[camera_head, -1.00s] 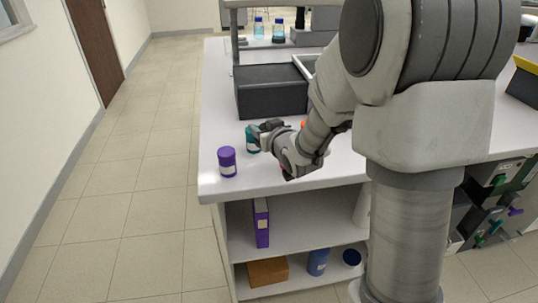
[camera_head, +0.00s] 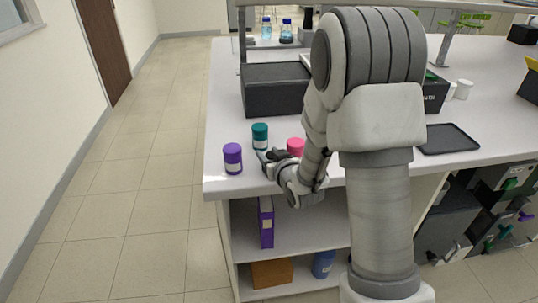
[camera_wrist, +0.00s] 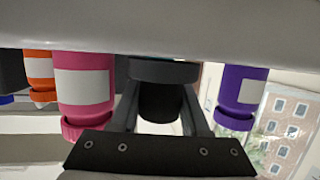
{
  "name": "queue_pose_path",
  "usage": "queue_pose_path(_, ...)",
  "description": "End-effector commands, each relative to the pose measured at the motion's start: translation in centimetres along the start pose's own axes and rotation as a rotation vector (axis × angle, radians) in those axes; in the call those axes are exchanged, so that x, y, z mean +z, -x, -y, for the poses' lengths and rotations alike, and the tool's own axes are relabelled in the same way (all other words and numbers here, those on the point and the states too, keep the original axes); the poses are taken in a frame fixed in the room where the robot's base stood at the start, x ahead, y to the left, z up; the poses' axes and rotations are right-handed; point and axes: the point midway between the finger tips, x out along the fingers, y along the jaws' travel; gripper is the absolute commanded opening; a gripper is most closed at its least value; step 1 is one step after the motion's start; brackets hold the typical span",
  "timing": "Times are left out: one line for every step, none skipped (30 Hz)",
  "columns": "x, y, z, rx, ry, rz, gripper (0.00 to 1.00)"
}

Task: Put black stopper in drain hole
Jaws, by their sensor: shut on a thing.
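My gripper (camera_head: 266,157) is near the front left edge of the white bench, beside several bottles. In the wrist view my gripper (camera_wrist: 160,105) is shut on a dark piece, the black stopper (camera_wrist: 165,72), with a wide disc and a narrower round part between the fingers. The stopper is hard to make out in the head view. No drain hole shows in either view.
A purple bottle (camera_head: 233,159), a teal bottle (camera_head: 260,136) and a pink bottle (camera_head: 296,147) stand close around my gripper. A black box (camera_head: 275,88) is behind them. A dark tray (camera_head: 448,139) lies at the right. Floor (camera_head: 130,210) is clear at left.

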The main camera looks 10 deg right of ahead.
Motion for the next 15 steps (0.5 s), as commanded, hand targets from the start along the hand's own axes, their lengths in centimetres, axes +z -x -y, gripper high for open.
queue_pose_path(-0.01, -0.01, -0.01, 0.0, 0.0, 0.0, 0.0)
queue_pose_path(0.05, -0.02, -0.01, 0.0, 0.0, 0.0, 0.0)
queue_pose_path(0.18, -0.06, -0.01, 0.0, 0.0, 0.0, 0.0)
queue_pose_path(0.28, -0.09, -0.01, 0.0, 0.0, 0.0, 0.0)
queue_pose_path(0.36, -0.12, -0.01, 0.0, 0.0, 0.0, 0.0)
queue_pose_path(0.44, -0.14, -0.02, 0.0, 0.0, 0.0, 0.0)
queue_pose_path(0.34, -0.1, -0.02, 0.0, 0.0, 0.001, 0.49)
queue_pose_path(0.29, -0.09, -0.01, 0.0, 0.0, 0.001, 0.54)
queue_pose_path(0.29, -0.09, -0.01, 0.0, 0.0, 0.001, 0.58)
queue_pose_path(0.3, -0.09, -0.02, 0.0, 0.0, 0.001, 0.58)
queue_pose_path(0.3, -0.09, -0.02, 0.0, 0.0, 0.001, 0.58)
queue_pose_path(0.3, -0.08, -0.02, 0.0, 0.0, 0.001, 0.58)
queue_pose_path(0.3, -0.08, -0.02, 0.0, 0.0, 0.001, 0.58)
queue_pose_path(0.3, -0.08, -0.02, 0.0, 0.0, 0.001, 0.58)
queue_pose_path(0.3, -0.08, -0.02, 0.0, 0.0, 0.001, 0.58)
